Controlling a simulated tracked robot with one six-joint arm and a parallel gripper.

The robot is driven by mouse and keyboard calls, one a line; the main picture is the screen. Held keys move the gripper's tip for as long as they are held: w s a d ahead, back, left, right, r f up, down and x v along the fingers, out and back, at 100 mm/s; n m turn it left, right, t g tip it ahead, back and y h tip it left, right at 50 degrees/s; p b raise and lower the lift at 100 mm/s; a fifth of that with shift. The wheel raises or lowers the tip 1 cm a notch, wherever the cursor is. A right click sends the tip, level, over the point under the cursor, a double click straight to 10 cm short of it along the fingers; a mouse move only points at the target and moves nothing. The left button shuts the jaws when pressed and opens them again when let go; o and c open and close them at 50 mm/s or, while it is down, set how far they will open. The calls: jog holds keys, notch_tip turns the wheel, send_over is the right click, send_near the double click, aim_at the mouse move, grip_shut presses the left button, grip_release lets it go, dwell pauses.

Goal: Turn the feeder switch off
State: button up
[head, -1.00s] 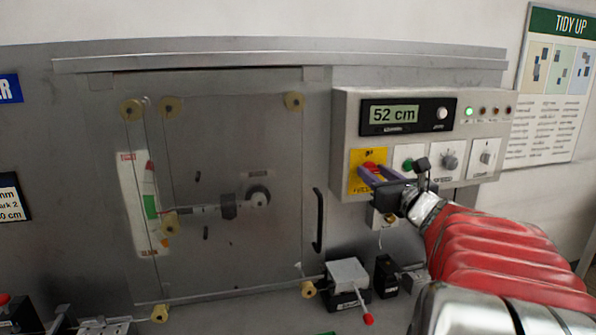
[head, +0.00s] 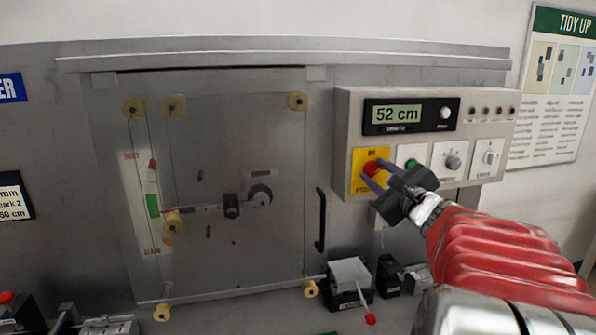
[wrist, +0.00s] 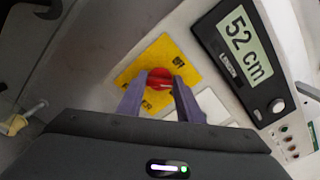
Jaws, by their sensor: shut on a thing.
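The feeder switch is a red round knob (head: 371,169) on a yellow plate (head: 358,186) at the lower left of the grey control box. In the wrist view the knob (wrist: 159,78) shows between my two purple fingers, with the yellow plate (wrist: 182,57) behind it. My gripper (head: 374,175) is shut on the knob, one finger on each side. It is rolled, with its fingers pointing at the panel. The plate's lettering is partly hidden and too small to read fully.
The control box has a "52 cm" display (head: 397,114), a green button (head: 411,164) and two more dials close to my gripper. A clear door (head: 235,130) with a black handle (head: 320,220) lies to the left. A red-tipped lever (head: 370,318) stands below.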

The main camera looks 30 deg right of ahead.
jog(key=n, duration=0.5)
jog(key=shift+a+f+n, duration=0.15)
jog(key=shift+n, duration=0.15)
jog(key=shift+f+n, duration=0.2)
jog(key=shift+n, duration=2.1)
jog(key=o, duration=1.1)
jog(key=shift+r, duration=0.1)
